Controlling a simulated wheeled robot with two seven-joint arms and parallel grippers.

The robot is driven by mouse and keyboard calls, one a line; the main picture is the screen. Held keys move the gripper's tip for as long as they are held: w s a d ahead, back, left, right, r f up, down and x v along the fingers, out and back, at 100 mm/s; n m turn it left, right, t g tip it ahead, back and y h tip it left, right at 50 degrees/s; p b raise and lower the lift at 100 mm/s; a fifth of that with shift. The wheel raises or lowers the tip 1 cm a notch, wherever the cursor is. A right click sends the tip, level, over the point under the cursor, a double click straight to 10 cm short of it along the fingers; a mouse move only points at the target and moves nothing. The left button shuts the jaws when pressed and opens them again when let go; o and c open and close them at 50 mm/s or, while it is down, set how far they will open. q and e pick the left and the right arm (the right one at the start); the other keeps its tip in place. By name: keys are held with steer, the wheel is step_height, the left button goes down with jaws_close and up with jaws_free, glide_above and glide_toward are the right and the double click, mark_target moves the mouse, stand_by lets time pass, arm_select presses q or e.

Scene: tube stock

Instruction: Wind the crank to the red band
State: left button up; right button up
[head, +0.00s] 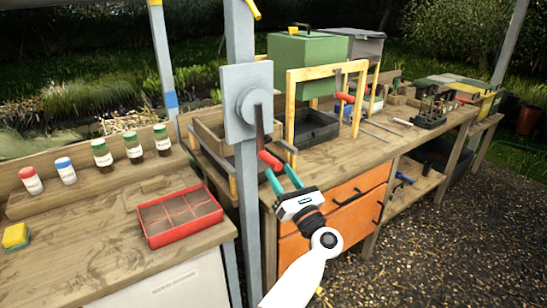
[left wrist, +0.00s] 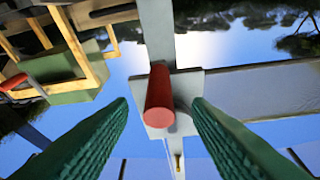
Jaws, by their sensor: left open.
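The crank has a grey square plate (head: 235,78) with a round hub on a grey post. Its dark arm (head: 259,128) points down to a red handle (head: 270,159). In the left wrist view the red handle (left wrist: 160,90) points toward the camera, with the plate (left wrist: 188,95) behind it. My left gripper (head: 281,176) is open just below the handle in the head view. In the left wrist view its green fingers stand on both sides of the handle, with gaps. I cannot make out a red band. My right gripper is not in view.
A wooden bench (head: 95,250) at left holds a red divided tray (head: 180,240), several jars and a yellow sponge (head: 15,236). Behind the post, a yellow frame (head: 291,110) and a dark bin (head: 312,128) stand on another bench. Orange drawers (head: 325,228) are below.

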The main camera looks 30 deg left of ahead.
mark_target(274, 163)
arm_select(q)
steer(key=shift+p+x, duration=0.55)
steer(key=shift+x, duration=1.8)
jaws_close()
